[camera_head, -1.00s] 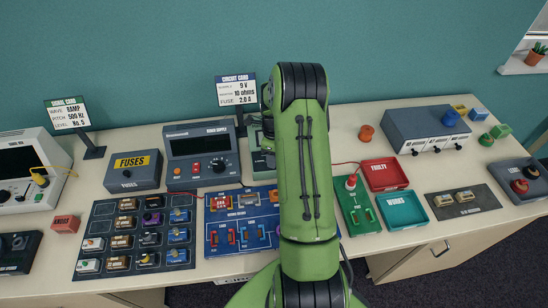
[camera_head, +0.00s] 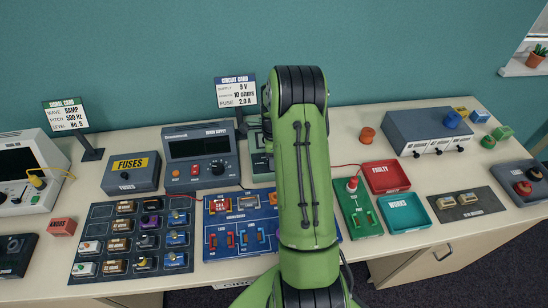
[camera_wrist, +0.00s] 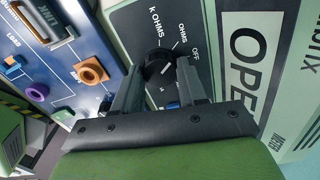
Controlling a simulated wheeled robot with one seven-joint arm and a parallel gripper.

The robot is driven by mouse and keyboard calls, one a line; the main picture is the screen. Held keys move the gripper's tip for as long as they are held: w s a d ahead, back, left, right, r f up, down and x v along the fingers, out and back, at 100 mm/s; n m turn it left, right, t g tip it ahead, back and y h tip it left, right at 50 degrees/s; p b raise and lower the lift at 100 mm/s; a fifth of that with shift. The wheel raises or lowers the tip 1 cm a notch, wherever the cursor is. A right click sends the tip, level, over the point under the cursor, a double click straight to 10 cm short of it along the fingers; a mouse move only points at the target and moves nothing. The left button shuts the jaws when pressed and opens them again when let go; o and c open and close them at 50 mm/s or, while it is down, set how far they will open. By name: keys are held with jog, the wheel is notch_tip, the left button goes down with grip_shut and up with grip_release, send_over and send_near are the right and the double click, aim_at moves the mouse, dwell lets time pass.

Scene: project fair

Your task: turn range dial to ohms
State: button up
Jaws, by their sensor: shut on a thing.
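The range dial (camera_wrist: 156,62) is a black round knob on the dark face of a pale green meter in the wrist view. White labels around it read K OHMS, OHMS and OFF. My gripper (camera_wrist: 159,76) is shut on the dial, with a dark finger on either side of it. A white mark shows on the dial, but I cannot tell which label it lines up with. In the head view the meter (camera_head: 259,165) is mostly hidden behind my green arm, and my gripper is hidden too.
The blue circuit board (camera_wrist: 85,95) with an orange socket (camera_wrist: 91,70) lies close left of the meter. A white card reading OPE (camera_wrist: 245,50) is at the right. In the head view the power supply (camera_head: 200,155) stands left of my arm, and the red tray (camera_head: 386,177) right.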

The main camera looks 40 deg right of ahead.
jog(key=o, duration=1.1)
jog(key=shift+c, duration=0.2)
notch_tip(320, 180, up, 16)
jog(key=shift+p, duration=0.45)
jog(key=shift+f, duration=0.1)
